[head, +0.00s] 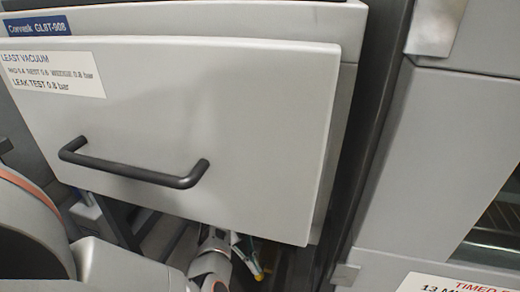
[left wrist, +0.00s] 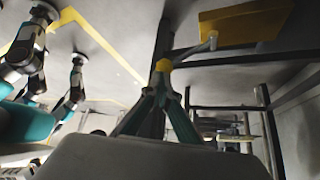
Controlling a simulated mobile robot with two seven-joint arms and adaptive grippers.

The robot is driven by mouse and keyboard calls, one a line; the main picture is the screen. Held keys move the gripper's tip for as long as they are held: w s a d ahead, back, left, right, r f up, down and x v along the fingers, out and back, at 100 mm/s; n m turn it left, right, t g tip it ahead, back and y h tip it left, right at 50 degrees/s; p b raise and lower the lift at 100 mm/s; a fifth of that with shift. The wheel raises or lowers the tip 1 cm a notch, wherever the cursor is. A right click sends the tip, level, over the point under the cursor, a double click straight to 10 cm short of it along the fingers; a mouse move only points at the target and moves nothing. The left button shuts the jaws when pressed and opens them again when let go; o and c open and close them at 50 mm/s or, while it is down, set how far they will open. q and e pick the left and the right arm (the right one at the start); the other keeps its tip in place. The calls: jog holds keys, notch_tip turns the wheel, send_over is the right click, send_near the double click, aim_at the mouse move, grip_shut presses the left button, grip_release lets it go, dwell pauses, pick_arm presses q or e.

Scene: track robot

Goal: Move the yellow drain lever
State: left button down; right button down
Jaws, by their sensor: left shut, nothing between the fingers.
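In the left wrist view, a flat yellow piece (left wrist: 243,22), which looks like the drain lever, shows at the upper right with a short grey rod beside it. My left gripper (left wrist: 163,66) has teal fingers closed together at their yellow tips, with nothing between them. The tips look apart from the yellow piece in the picture; the depth between them is hard to tell. In the head view, my left gripper (head: 258,270) is low in the middle, under the grey front panel and partly hidden by it. The lever cannot be made out clearly there. My right gripper is not in view.
A large grey panel (head: 230,110) with a black bar handle (head: 135,172) and a printed label (head: 50,75) overhangs the gripper. A dark post (head: 370,140) and a grey cabinet (head: 440,150) stand to the right. Dark frame bars (left wrist: 270,130) run near the gripper.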

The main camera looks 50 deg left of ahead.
pick_arm(q)
jog(key=a+f, duration=0.2)
jog(key=a, duration=0.1)
jog(key=shift+f, duration=0.3)
dwell(0.7)
jog(key=v, duration=0.7)
jog(key=shift+a+r, duration=0.2)
jog(key=shift+s, duration=0.1)
dwell(0.8)
